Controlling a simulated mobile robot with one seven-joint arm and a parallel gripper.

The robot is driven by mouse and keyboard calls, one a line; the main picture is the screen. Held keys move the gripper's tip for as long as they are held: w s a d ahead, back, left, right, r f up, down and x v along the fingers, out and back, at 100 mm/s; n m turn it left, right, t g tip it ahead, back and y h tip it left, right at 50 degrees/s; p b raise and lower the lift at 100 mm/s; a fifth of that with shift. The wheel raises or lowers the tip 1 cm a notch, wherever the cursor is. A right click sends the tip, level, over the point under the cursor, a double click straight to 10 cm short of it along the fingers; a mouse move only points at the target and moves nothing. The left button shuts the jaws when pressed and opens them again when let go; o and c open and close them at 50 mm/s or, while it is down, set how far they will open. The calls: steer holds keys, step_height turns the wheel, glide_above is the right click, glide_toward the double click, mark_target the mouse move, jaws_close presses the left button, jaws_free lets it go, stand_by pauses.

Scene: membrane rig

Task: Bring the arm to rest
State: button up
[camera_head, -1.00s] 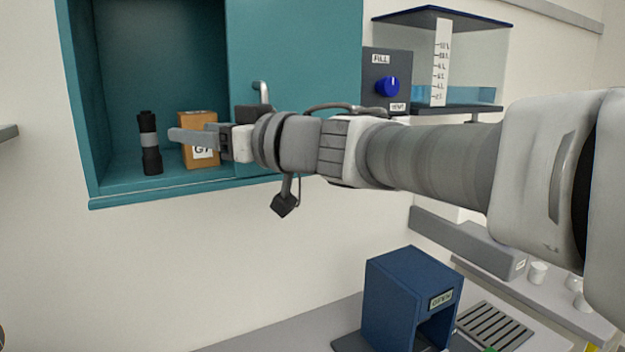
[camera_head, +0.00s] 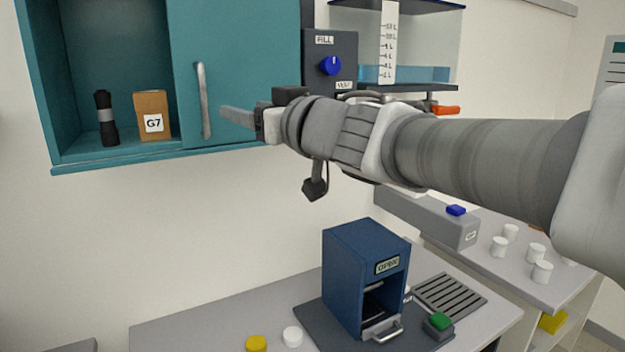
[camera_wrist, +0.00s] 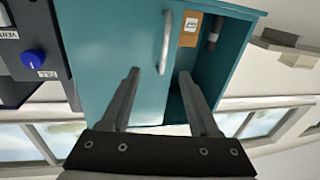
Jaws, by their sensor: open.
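My gripper (camera_head: 240,120) is open and empty, in front of the teal cabinet's sliding door (camera_head: 240,65), just right of its upright handle (camera_head: 202,100) in the head view. In the wrist view my gripper's two fingers (camera_wrist: 157,92) stand apart with nothing between them. The door's handle (camera_wrist: 165,42) also shows there, beyond the fingers. My arm stretches across the head view from the right. I cannot tell the exact gap between the fingertips and the door.
A brown G7 box (camera_head: 153,115) and a black cylinder (camera_head: 106,118) stand in the cabinet's open left part. A FILL panel (camera_head: 330,65) and clear tank (camera_head: 430,45) are behind my arm. Below stands a blue device (camera_head: 365,275) on the counter. White cups (camera_head: 535,253) stand at right.

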steer(key=s+d+f+m+h+b, duration=0.1)
steer(key=s+d+f+m+h, duration=0.1)
steer(key=d+f+m+h, duration=0.5)
steer(key=s+d+f+m+h+b, duration=0.1)
steer(key=s+d+f+h+b, duration=0.3)
steer(key=d+f, duration=0.75)
steer(key=s+d+f+g, duration=0.4)
steer(key=s+f+g, duration=0.4)
steer(key=s+f, duration=0.6)
steer(key=shift+s+h+p, duration=0.35)
steer(key=shift+s+h, duration=0.05)
steer(key=shift+s, duration=0.2)
steer(key=shift+f, duration=0.1)
